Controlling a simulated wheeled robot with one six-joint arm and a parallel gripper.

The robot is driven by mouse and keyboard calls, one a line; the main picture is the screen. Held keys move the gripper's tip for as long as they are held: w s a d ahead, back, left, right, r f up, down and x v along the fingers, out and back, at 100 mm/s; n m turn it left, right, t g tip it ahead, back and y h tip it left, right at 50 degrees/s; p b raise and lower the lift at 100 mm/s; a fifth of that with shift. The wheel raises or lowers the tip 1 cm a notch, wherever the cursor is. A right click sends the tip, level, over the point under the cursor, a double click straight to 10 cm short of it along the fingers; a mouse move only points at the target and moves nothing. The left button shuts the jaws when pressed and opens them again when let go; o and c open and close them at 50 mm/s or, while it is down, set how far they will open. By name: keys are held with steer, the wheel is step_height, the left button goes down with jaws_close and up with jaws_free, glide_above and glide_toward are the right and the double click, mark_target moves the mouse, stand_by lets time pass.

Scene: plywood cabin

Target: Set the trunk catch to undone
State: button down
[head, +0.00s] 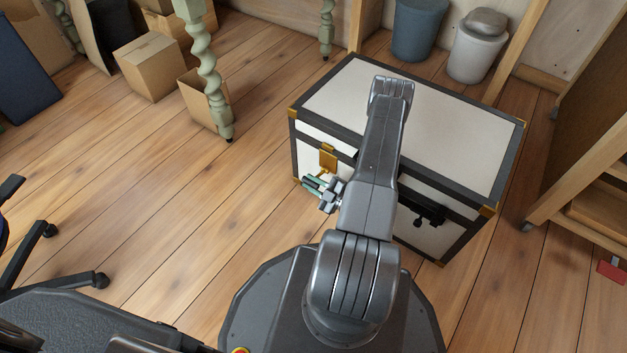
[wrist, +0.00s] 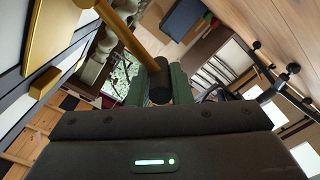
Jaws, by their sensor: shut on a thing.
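The trunk (head: 325,97) is white with dark edging and brass corners, and its lid is down. The brass trunk catch (head: 328,158) is on the left part of its front face. In the wrist view, a brass plate (wrist: 47,40) fills the upper left, and a brass arm (wrist: 130,33) ends in a dark knob (wrist: 159,88). My gripper (head: 313,185) is in front of the trunk, just below the catch plate. Its green fingers (wrist: 158,92) are shut on the dark knob, one on each side. My arm hides the middle of the trunk's front.
A dark fitting (head: 430,212) is on the trunk's front at the right. A green twisted post (head: 208,75) stands to the left, near cardboard boxes (head: 148,65). Two bins (head: 418,30) stand behind, and wooden shelving (head: 580,165) is at the right. Open floor lies left of the trunk.

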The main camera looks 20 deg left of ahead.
steer(key=shift+f, duration=0.7)
steer(key=c, duration=1.3)
jaws_free()
